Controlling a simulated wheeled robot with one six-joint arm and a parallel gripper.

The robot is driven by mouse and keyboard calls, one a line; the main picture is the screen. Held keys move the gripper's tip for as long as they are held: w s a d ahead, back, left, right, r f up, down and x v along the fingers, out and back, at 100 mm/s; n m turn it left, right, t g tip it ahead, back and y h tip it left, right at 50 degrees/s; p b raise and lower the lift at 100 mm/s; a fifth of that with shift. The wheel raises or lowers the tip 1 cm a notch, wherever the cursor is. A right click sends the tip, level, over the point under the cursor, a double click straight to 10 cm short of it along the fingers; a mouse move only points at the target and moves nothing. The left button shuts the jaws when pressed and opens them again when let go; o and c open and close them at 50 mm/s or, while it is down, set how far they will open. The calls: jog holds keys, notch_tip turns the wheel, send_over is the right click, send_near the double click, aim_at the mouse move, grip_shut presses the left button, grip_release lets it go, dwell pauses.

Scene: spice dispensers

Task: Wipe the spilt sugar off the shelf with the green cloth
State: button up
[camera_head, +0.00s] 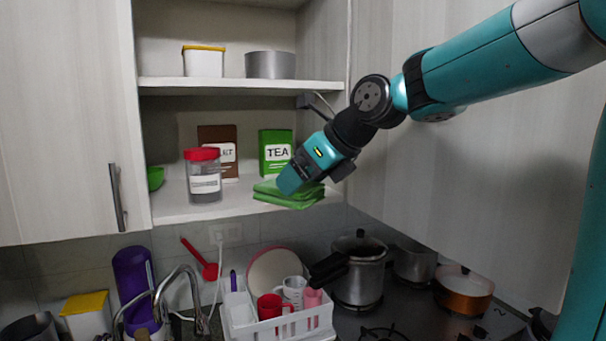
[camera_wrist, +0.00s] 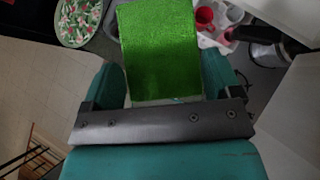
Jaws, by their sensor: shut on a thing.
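The green cloth (camera_head: 296,200) is folded and lies at the front edge of the lower shelf (camera_head: 225,207), towards its right side. My gripper (camera_head: 288,184) reaches in from the right and is shut on the cloth. In the wrist view the cloth (camera_wrist: 162,50) sticks out from between my two teal fingers (camera_wrist: 165,92). In the head view the cloth seems to touch the shelf, or nearly so. I cannot make out any spilt sugar on the white shelf.
A red-lidded jar (camera_head: 204,178) stands left of the cloth. A green tea box (camera_head: 275,152) and a brown box (camera_head: 219,145) stand behind. A green bowl (camera_head: 155,178) is at the far left. The upper shelf (camera_head: 225,83) is above. A dish rack (camera_head: 282,326) and pots are below.

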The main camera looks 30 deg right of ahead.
jog(key=shift+r+p, duration=0.15)
jog(key=shift+p, duration=0.25)
jog(key=shift+w, duration=0.15)
jog(key=w+d+p, duration=0.1)
jog(key=w+p, duration=0.1)
jog(key=w, duration=0.4)
jog(key=w+d+f+p, duration=0.1)
jog(key=w+p, duration=0.1)
jog(key=w, duration=0.4)
jog(key=w+d+p, duration=0.1)
jog(key=w+p, duration=0.1)
jog(key=w, duration=0.5)
jog(key=shift+d+f, duration=0.2)
jog(key=shift+d, duration=0.15)
jog(key=shift+w+f, duration=0.15)
jog(key=shift+f, duration=0.2)
jog(key=shift+f+b, duration=0.5)
jog(key=shift+f, duration=0.55)
jog(key=shift+f, duration=0.6)
